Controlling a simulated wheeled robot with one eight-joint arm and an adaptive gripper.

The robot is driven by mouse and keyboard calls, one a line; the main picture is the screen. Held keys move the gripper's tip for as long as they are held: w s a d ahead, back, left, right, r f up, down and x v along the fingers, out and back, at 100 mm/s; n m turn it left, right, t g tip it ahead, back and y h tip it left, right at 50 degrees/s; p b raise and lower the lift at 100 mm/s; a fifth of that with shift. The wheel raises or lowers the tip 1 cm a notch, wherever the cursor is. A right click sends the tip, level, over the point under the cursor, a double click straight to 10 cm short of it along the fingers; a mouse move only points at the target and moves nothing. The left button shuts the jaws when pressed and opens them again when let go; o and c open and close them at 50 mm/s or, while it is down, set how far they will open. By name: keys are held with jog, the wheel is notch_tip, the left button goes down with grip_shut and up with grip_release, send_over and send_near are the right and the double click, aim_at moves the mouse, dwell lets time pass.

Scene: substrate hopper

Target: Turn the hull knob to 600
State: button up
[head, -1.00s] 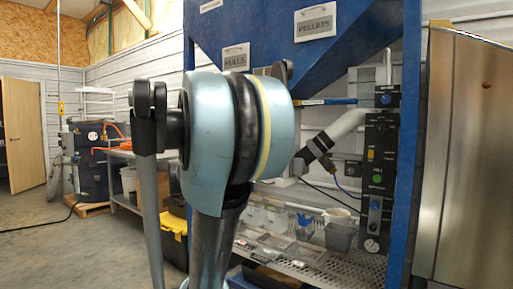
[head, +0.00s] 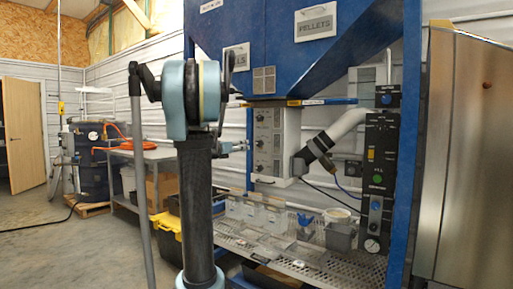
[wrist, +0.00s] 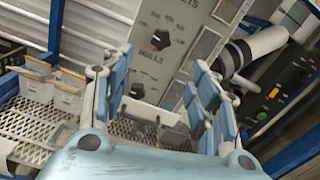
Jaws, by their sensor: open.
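The grey control box (head: 276,140) hangs under the blue hopper, with several dark knobs in a column on its face. In the wrist view a HULLS label (wrist: 152,57) lies between an upper knob (wrist: 160,40) and a lower knob (wrist: 137,90). I cannot tell from the label's position alone which knob it names, and the dial numbers are too small to read. My gripper (wrist: 160,80) is open and empty, its blue-padded fingers spread to either side of the lower knob in the picture, apart from it. In the head view my gripper (head: 236,147) is just left of the box.
A blue frame post (head: 403,150) and a black panel (head: 377,180) with a green button stand to the right. A pale hose (head: 345,125) runs beside the box.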

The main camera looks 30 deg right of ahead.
aim_at(258, 143)
jog(key=x, duration=1.5)
jog(key=shift+c, duration=0.3)
jog(key=shift+w+r, duration=0.1)
jog(key=c, duration=1)
